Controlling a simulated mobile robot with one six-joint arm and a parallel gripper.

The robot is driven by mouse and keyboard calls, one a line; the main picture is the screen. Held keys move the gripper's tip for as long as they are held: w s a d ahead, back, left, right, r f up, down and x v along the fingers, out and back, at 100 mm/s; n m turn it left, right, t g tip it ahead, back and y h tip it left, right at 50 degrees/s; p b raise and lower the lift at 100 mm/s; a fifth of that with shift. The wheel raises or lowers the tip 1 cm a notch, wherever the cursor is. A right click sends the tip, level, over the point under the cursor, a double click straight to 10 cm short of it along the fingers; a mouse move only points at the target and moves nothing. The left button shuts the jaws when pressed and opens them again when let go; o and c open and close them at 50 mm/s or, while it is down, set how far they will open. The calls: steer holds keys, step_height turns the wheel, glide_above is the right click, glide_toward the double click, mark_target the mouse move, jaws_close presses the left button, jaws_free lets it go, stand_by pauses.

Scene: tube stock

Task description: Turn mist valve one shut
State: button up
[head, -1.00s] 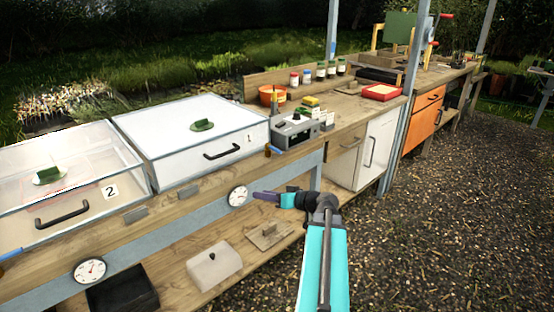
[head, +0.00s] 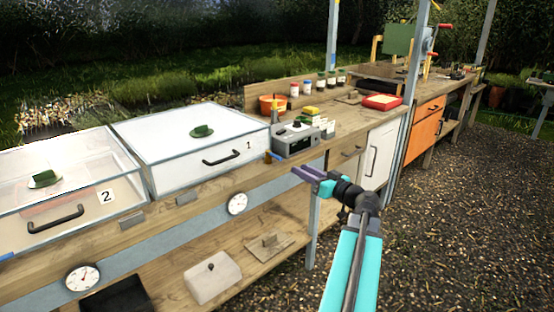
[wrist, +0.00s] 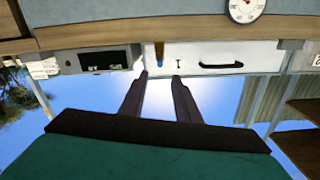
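A small brass fitting (head: 268,157), which looks like mist valve one, sits at the bench's front edge between white box 1 (head: 185,165) and a grey control box (head: 296,140). In the wrist view, a brass piece (wrist: 159,50) with a blue end shows just beyond my fingertips. How its handle is turned is too small to tell. My gripper (head: 294,172) is in front of the bench, right of and a little below the fitting, apart from it. In the wrist view my gripper (wrist: 160,77) has its two fingers apart with nothing between them.
Box 2 (head: 75,215) stands at the left. Round dials (head: 237,204) are on the front rail. A lower shelf (head: 250,262) holds a white block (head: 211,279). A grey post (head: 313,225) stands below my gripper. The gravel (head: 460,220) at right is clear.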

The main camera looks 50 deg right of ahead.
mark_target(277, 156)
steer(key=w, duration=0.9)
steer(key=w+d+p, duration=0.1)
steer(key=w, duration=0.3)
steer(key=shift+w, duration=0.3)
jaws_close()
